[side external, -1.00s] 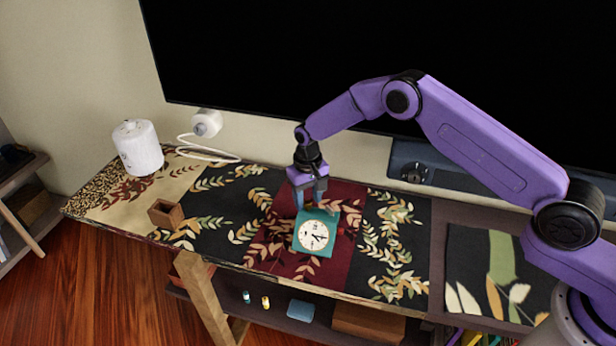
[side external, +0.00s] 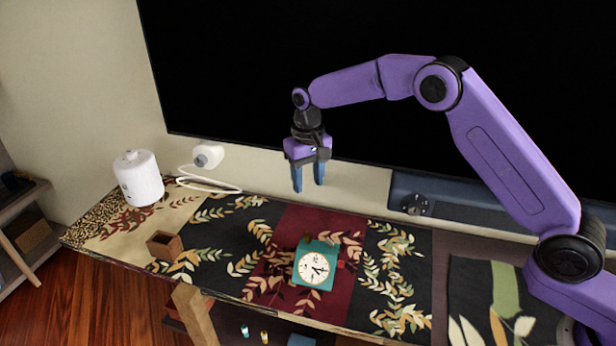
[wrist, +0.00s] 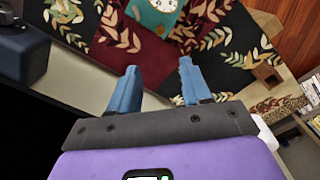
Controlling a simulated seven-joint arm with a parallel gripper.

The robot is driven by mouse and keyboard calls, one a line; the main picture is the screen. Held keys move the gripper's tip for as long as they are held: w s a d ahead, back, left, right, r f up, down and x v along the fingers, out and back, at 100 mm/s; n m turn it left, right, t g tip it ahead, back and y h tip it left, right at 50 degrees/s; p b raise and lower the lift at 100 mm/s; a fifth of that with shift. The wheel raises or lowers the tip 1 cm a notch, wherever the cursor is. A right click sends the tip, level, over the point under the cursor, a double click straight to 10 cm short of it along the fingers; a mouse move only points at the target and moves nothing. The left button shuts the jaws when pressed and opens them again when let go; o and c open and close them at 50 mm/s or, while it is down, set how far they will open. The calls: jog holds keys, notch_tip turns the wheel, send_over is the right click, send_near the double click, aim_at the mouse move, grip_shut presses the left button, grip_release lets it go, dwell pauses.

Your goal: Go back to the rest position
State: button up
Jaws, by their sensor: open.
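My gripper (side external: 308,178) is open and empty, pointing down in the air above the table in the side external view. Its two blue fingers (wrist: 158,88) are spread apart in the wrist view, with nothing between them. A teal clock (side external: 328,248) with a white round face stands on the red part of the patterned runner, below my gripper and apart from it. The clock also shows at the top of the wrist view (wrist: 141,13), partly cut off by the frame edge.
A small brown wooden box (side external: 165,246) and a white cylinder (side external: 138,178) stand on the table's left side. A white device (side external: 208,154) with a cable is by the wall. A large black screen (side external: 240,70) and a dark blue bar (side external: 450,199) stand behind.

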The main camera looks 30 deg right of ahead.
jog(key=shift+r, duration=0.2)
dwell(0.4)
jog(key=s+d+r+n, duration=0.1)
jog(key=s+r+n, duration=0.25)
jog(key=s, duration=0.65)
jog(key=s+d+r+n, duration=0.1)
jog(key=s+r+n, duration=0.3)
jog(key=s, duration=0.6)
jog(key=s+d+n, duration=0.2)
jog(key=s+d, duration=0.5)
jog(key=s, duration=0.4)
jog(key=s+d+n, duration=0.2)
jog(key=s+d, duration=0.4)
jog(key=s, duration=0.5)
jog(key=shift+s+d+f+n, duration=0.35)
jog(key=shift+s, duration=0.05)
